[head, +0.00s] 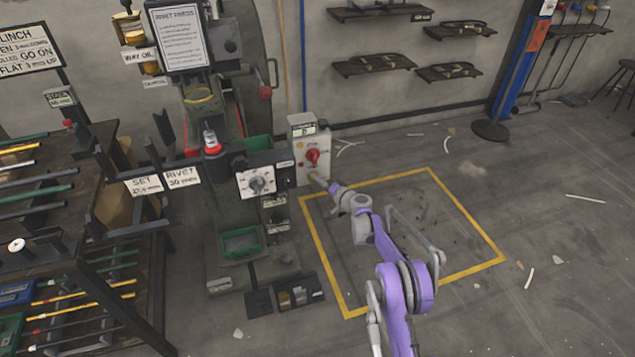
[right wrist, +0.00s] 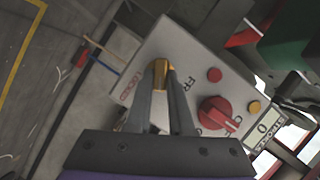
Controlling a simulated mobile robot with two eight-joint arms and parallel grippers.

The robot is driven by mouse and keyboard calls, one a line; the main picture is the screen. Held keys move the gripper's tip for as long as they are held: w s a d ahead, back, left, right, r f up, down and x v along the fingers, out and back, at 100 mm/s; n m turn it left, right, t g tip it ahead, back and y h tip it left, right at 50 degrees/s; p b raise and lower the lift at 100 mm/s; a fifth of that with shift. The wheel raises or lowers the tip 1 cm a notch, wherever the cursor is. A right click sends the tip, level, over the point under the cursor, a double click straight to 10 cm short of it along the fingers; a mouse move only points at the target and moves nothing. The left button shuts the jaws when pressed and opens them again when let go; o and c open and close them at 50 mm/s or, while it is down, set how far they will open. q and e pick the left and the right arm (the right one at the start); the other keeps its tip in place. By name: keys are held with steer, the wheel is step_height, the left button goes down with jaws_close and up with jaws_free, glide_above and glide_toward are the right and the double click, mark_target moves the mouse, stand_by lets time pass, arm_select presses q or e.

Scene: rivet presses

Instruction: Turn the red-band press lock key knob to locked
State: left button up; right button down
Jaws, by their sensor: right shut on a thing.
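The press (head: 200,100), with a red ring (head: 212,149) on its front, stands left of centre in the head view. A light grey control box (head: 297,147) is on its right side, with a red rotary knob (head: 313,157); the red knob (right wrist: 215,113) also shows in the right wrist view. My right gripper (right wrist: 161,70) is shut on a brass key knob (right wrist: 160,66) near the box's end, beside small red lettering that seems to read LOCKED. The fingers hide part of the knob, so its exact setting is unclear. In the head view my right gripper (head: 318,179) reaches the box's lower part.
A yellow floor outline (head: 345,290) surrounds my right arm, with scattered scraps on the floor. A rod rack (head: 90,230) stands at left. The floor at right is mostly free.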

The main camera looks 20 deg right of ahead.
steer(key=shift+f+m+t+y+b, duration=0.15)
steer(key=shift+m+t+y+b, duration=0.25)
steer(key=shift+m+b, duration=0.65)
steer(key=shift+f+m+t+y+b, duration=0.15)
steer(key=shift+m+t+y+b, duration=0.25)
steer(key=shift+m, duration=1.05)
steer(key=c, duration=0.8)
jaws_free()
steer(key=shift+d, duration=0.1)
steer(key=p+v, duration=0.1)
steer(key=v, duration=0.9)
steer(key=shift+s, duration=0.4)
